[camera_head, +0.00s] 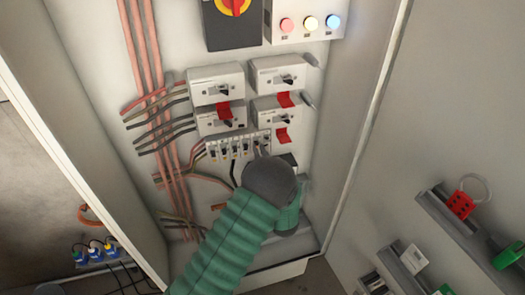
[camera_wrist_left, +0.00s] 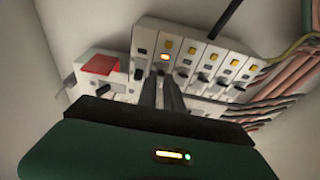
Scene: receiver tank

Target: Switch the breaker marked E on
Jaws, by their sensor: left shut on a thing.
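A row of small breakers (camera_head: 232,147) sits low on the cabinet's back panel. It also shows in the left wrist view (camera_wrist_left: 208,62), with yellow squares and small dark levers; one indicator glows orange. The letters are too small to read, so I cannot tell which breaker is E. My left gripper (camera_wrist_left: 166,88) is shut on what looks like a small lever near the end of the row beside the red-flagged breaker (camera_wrist_left: 98,68). In the head view, my dark wrist hides the fingertips and that end of the row. My right gripper is not in view.
Larger breakers (camera_head: 215,84) with red flags stand above the row. Red and dark wires (camera_head: 150,100) run down the left. A red-yellow rotary switch (camera_head: 232,6) and lit buttons (camera_head: 310,22) are at the top. Cabinet side walls bound both sides; a shelf with a red padlock (camera_head: 461,204) is right.

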